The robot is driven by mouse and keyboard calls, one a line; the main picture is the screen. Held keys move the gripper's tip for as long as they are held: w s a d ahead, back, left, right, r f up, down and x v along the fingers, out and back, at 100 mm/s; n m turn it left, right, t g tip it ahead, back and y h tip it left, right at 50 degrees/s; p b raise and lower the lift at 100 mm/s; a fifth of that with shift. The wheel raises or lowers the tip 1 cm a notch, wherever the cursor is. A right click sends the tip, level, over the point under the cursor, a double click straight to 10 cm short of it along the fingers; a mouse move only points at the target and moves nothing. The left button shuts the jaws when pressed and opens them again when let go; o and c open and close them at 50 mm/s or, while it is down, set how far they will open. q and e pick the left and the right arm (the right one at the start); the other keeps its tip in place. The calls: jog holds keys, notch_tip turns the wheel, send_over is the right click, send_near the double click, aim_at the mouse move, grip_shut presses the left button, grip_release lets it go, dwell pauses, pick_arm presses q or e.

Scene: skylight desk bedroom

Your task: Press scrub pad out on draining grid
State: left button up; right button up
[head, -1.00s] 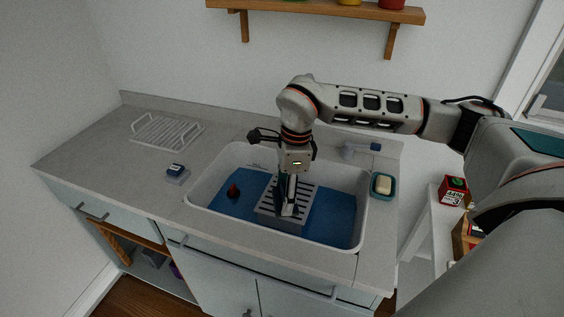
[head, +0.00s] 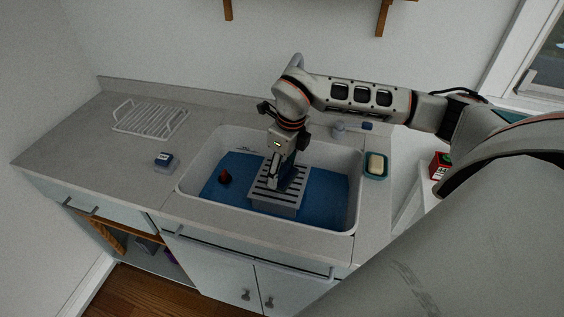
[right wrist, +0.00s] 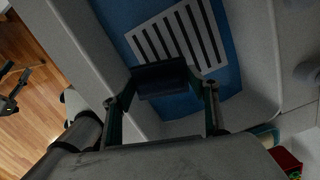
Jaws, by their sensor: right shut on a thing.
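The draining grid (head: 284,208) is a grey slotted stand in the blue-bottomed sink. Its pale bars also show in the right wrist view (right wrist: 157,43). My right gripper (head: 275,181) is over the grid, tilted. In the right wrist view my right gripper (right wrist: 163,90) is shut on a dark pad, the scrub pad (right wrist: 160,78), held across the fingertips. The pad covers the near end of the grid there. I cannot tell whether the pad touches the bars. In the head view the gripper mostly hides the pad.
The white sink rim (head: 200,152) surrounds the work area. A small red thing (head: 225,176) is in the sink, left of the grid. A soap dish (head: 376,166) stands right of the sink. A blue-topped block (head: 165,160) and a white rack (head: 150,119) are on the left counter.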

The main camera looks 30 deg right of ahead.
aim_at(282, 183)
notch_tip(282, 183, down, 3)
jog(key=shift+f+b, duration=0.15)
jog(key=shift+b, duration=0.65)
jog(key=shift+f+b, duration=0.55)
jog(key=shift+f, duration=0.1)
pick_arm(q)
jog(key=shift+w+d+f+t+h+b, duration=0.1)
jog(key=shift+w+d+t+h+b, duration=0.1)
jog(key=shift+w+d, duration=0.35)
jog(key=shift+w+d+f+t+h+b, duration=0.1)
jog(key=shift+w+d+h+b, duration=0.15)
jog(key=shift+d, duration=0.4)
pick_arm(e)
jog(key=shift+f, duration=0.45)
pick_arm(q)
jog(key=shift+s+f, duration=0.1)
jog(key=shift+f, duration=0.25)
pick_arm(e)
jog(key=shift+f, duration=0.25)
pick_arm(q)
jog(key=shift+f, duration=0.1)
pick_arm(e)
jog(key=shift+f, duration=0.5)
jog(key=shift+r, duration=0.1)
